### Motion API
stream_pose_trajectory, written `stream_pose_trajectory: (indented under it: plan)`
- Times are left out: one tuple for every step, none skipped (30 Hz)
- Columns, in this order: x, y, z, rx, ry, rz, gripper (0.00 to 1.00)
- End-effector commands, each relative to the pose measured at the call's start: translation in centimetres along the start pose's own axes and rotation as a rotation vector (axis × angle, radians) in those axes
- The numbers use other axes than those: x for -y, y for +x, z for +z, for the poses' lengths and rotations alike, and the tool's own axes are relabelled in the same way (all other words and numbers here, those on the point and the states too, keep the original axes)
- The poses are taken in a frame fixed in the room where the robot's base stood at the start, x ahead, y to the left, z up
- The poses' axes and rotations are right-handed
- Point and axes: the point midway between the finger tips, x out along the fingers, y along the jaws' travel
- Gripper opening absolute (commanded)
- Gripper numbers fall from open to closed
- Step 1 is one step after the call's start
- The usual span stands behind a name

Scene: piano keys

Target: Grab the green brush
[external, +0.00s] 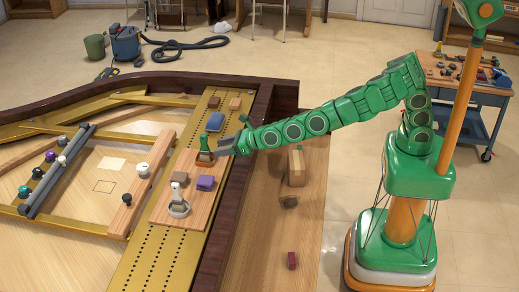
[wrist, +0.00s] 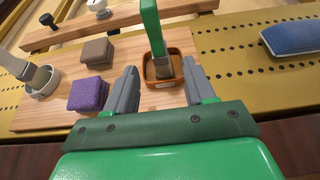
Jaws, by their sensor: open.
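The green brush (wrist: 151,27) stands upright in a small brown square dish (wrist: 176,77) on a wooden board, seen in the wrist view. In the external view the brush (external: 205,142) is at the end of my outstretched arm. My gripper (wrist: 160,88) is open, and its two grey fingers point at the dish from the near side. The brush stands ahead of the gap between the fingertips, nearer the right finger. In the external view my gripper (external: 226,145) is just right of the brush. Whether a finger touches the dish cannot be told.
On the board (external: 159,208) are a purple sponge (wrist: 88,94), a brown block (wrist: 97,51) and a white dish (wrist: 41,81) holding another brush. A blue block (wrist: 292,37) lies to the right on the perforated gold plate. A dark wooden rim (external: 245,160) runs below my arm.

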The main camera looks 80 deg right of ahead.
Motion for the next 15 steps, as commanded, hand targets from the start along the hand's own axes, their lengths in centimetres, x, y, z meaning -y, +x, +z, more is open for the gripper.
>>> stream_pose_trajectory:
  plan:
    - [0.0,0.2,-0.2,-0.001,0.001,0.000,0.54]
    - [0.0,0.4,-0.2,-0.002,0.001,0.001,0.54]
    - [-0.1,0.6,-0.3,-0.003,0.001,0.002,0.54]
    - [-0.1,0.8,-0.3,-0.003,0.002,0.003,0.54]
    - [-0.1,1.1,-0.3,-0.003,0.002,0.004,0.54]
    - [-0.2,1.3,-0.3,-0.003,0.002,0.004,0.54]
    - [-0.2,1.5,-0.3,-0.003,0.002,0.004,0.54]
    - [-0.2,1.7,-0.2,-0.002,0.001,0.004,0.54]
    - [-0.1,2.0,-0.2,-0.001,0.002,0.003,0.54]
    - [-0.1,2.1,-0.1,-0.001,0.002,0.002,0.54]
    - [-0.1,2.2,-0.1,0.000,0.002,0.001,0.54]
    - [0.0,2.4,0.0,0.001,0.002,0.000,0.54]
    - [0.0,2.5,0.0,0.001,0.002,0.000,0.54]
    - [0.1,2.5,0.0,0.001,0.002,-0.001,0.54]
    - [0.1,2.6,0.0,0.001,0.002,-0.001,0.54]
